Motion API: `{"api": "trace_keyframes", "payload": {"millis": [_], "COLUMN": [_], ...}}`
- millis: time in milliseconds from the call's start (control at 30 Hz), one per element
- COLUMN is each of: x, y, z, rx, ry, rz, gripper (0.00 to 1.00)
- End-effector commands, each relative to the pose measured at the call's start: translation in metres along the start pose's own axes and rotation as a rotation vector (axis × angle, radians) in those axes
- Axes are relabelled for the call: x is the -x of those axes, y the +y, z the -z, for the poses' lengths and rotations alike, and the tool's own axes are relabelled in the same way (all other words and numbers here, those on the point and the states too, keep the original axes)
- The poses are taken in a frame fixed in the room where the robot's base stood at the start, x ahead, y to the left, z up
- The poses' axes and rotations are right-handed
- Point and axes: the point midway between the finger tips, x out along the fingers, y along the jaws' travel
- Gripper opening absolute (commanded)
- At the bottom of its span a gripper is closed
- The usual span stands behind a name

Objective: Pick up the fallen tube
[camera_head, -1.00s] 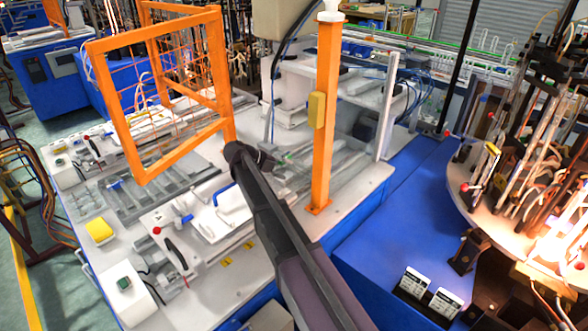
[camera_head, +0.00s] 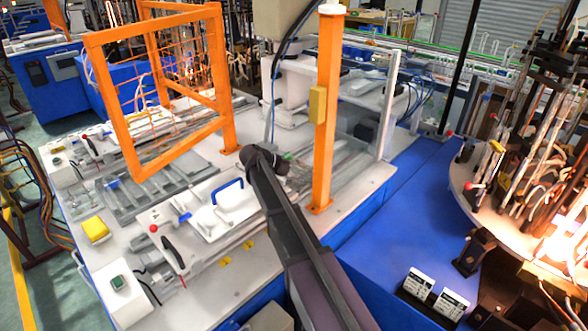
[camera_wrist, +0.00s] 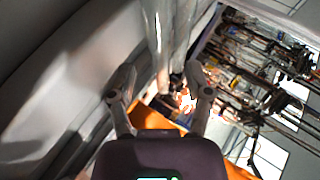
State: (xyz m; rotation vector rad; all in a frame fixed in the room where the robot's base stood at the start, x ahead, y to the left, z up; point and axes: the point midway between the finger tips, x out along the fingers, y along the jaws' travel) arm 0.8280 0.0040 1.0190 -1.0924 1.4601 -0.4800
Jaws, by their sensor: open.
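My gripper (camera_wrist: 160,85) is open in the wrist view, with its two fingers spread apart. Pale, shiny upright bars (camera_wrist: 162,45) show beyond and between the fingertips. I cannot tell whether one of them is the fallen tube or how far away they are. In the head view the dark end of my arm is over the white machine table (camera_head: 255,262), just left of an orange post. The fingers cannot be made out there. No fallen tube can be clearly picked out in the head view.
The orange post (camera_head: 326,110) with a yellow box stands close right of my arm. An orange mesh frame (camera_head: 218,80) stands to the left. A white fixture with a blue handle (camera_head: 228,192) lies beside my arm. The blue surface (camera_head: 400,225) at right is mostly clear.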

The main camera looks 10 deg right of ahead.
Motion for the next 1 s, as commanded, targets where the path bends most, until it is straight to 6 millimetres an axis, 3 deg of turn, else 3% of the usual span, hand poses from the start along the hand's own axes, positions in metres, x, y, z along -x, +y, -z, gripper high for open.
{"api": "trace_keyframes", "payload": {"millis": [667,867,900,1000], "x": [-0.0062,-0.0064,-0.0065,-0.0066], "y": [-0.0007,-0.0008,-0.0008,-0.0007], "z": [0.0002,0.0003,0.0003,0.0004], "rx": [0.0,0.0,0.0,0.0], "ry": [0.0,0.0,0.0,0.001], "rz": [0.0,0.0,0.0,-0.001], "gripper": [0.64,0.05,0.0,0.0]}}
